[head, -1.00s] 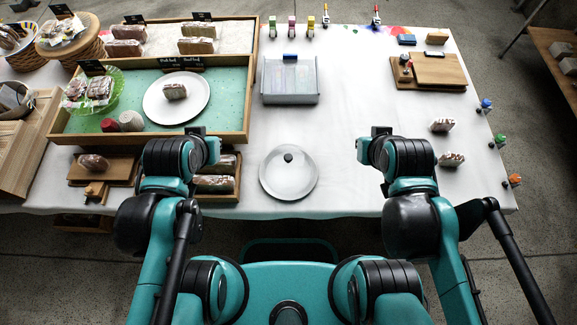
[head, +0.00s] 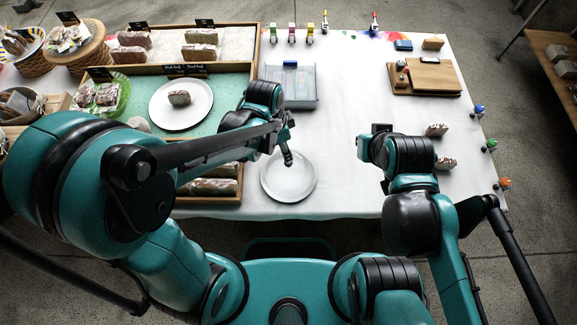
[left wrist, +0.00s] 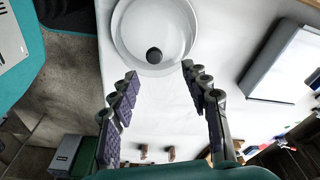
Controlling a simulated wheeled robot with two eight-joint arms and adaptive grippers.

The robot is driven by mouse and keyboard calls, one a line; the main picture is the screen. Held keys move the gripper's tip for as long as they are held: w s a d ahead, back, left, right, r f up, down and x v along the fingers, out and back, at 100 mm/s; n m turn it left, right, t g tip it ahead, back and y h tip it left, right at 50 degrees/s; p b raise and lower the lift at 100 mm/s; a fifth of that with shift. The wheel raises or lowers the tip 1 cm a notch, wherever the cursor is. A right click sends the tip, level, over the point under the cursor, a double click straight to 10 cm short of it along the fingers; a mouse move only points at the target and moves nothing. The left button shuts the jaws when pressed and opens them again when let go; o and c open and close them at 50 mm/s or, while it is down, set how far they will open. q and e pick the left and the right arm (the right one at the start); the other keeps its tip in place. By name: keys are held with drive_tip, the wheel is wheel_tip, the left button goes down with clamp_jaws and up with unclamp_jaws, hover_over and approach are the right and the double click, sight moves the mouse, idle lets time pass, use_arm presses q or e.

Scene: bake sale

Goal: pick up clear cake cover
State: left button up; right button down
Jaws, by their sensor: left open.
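The clear cake cover (head: 290,183) is a round, see-through dome with a dark knob, lying on the white table near its front edge. In the left wrist view the cover (left wrist: 150,20) and its dark knob (left wrist: 154,55) show just beyond the fingertips. My left gripper (head: 287,140) is over the back part of the cover and hides the knob in the head view. In the left wrist view the left gripper (left wrist: 158,75) is open and empty, with the knob between and ahead of the fingertips. My right gripper (head: 370,139) is right of the cover, apart from it; its fingers are unclear.
A clear-lidded grey box (head: 290,101) stands behind the cover. A wooden tray (head: 254,70) with a plate (head: 163,112) is at left, partly hidden by my left arm. A wooden board (head: 440,78) is at back right. The table between box and board is clear.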

use_arm(q)
drive_tip(key=b, duration=0.3)
hover_over(288, 169)
drive_tip(key=w, duration=0.1)
wheel_tip(288, 169, down, 7)
drive_tip(key=shift+a+r, duration=0.1)
drive_tip(key=shift+w+f, duration=0.1)
drive_tip(key=shift+f, duration=0.45)
drive_tip(key=shift+r, duration=0.1)
clamp_jaws()
